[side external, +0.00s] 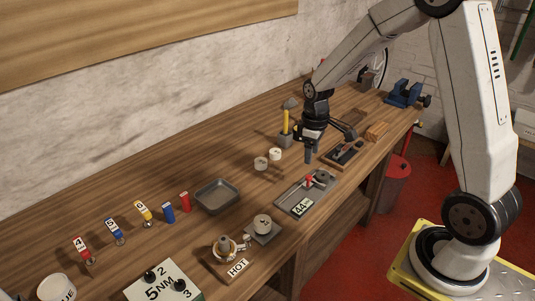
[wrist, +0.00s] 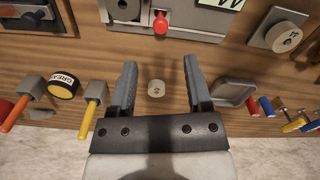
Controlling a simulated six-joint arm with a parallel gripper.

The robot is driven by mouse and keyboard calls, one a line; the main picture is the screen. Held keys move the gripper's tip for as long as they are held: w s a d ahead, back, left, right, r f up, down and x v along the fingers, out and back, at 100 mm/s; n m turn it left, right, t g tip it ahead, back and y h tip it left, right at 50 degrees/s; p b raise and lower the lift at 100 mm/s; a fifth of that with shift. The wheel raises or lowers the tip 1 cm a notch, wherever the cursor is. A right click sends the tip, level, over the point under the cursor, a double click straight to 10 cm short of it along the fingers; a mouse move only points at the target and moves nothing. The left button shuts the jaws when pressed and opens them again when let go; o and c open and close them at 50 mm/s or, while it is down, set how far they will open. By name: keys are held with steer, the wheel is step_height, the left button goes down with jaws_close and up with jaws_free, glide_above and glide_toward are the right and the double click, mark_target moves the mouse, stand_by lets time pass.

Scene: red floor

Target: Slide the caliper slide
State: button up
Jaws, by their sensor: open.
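The caliper fixture (side external: 290,200) is a grey metal plate near the front edge of the bench, with a small display reading 44 at its near end. A red knob (side external: 308,181) stands on it, beside a dark round part. In the wrist view the red knob (wrist: 161,24) is at the top centre, beyond my fingertips. My gripper (side external: 309,157) is open and empty, pointing down above the bench behind the fixture, apart from the knob. In the wrist view my gripper (wrist: 158,75) has both fingers spread with a small pale disc between them in the picture.
White discs (side external: 268,158) lie behind the fixture. A grey tray (side external: 217,196), a weight on a plate (side external: 263,225) and a HOT-labelled block (side external: 228,260) are to the left. A tool tray (side external: 345,152) and blue vise (side external: 404,93) are to the right.

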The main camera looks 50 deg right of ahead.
mark_target(309, 176)
steer(key=shift+f, duration=0.1)
steer(key=shift+f, duration=3.8)
steer(key=shift+c, duration=0.3)
jaws_close()
